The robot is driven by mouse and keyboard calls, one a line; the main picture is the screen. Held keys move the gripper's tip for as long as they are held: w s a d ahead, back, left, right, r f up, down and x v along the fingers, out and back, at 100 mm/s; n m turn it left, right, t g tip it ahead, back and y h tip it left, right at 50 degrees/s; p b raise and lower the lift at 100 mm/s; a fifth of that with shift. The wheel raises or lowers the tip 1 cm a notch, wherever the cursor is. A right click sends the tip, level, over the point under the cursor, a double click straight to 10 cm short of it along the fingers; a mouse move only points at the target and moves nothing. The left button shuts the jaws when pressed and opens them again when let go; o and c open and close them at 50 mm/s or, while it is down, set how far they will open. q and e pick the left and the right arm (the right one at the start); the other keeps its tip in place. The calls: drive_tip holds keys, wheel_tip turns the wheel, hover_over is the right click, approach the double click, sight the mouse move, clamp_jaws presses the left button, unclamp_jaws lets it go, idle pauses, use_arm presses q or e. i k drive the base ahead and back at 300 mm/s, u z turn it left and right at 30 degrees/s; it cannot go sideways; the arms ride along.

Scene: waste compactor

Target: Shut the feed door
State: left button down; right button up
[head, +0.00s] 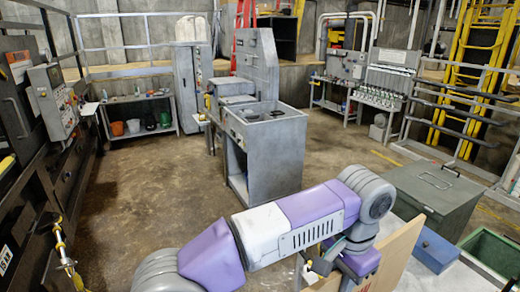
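A dark machine stands along the left edge of the head view, with a grey control box (53,103) mounted on it. A dark panel with a bar handle (14,118) and an orange label is at the far left, partly cut off by the frame. It looks like the feed door, but I cannot tell whether it is open or shut. One of my purple and white arms crosses the bottom middle, well to the right of that panel. No gripper fingers show clearly, and no gripper is seen touching the panel.
A grey metal cabinet (265,150) stands mid-floor. A green-grey lidded box (432,195) and a blue box (436,250) are at the lower right, beside a wooden board (385,265). The brown floor between the machine and cabinet is open. Benches stand at the back.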

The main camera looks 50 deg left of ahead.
sight(24, 151)
drive_tip(key=u, duration=0.6)
drive_tip(key=i, duration=1)
drive_tip(key=u, duration=1.3)
drive_tip(key=i, duration=1.85)
drive_tip(key=u, duration=0.85)
drive_tip(key=i, duration=1.7)
drive_tip(key=u, duration=1.05)
drive_tip(key=i, duration=1.9)
drive_tip(key=u, duration=1.25)
drive_tip(key=i, duration=1.6)
drive_tip(key=z, duration=0.3)
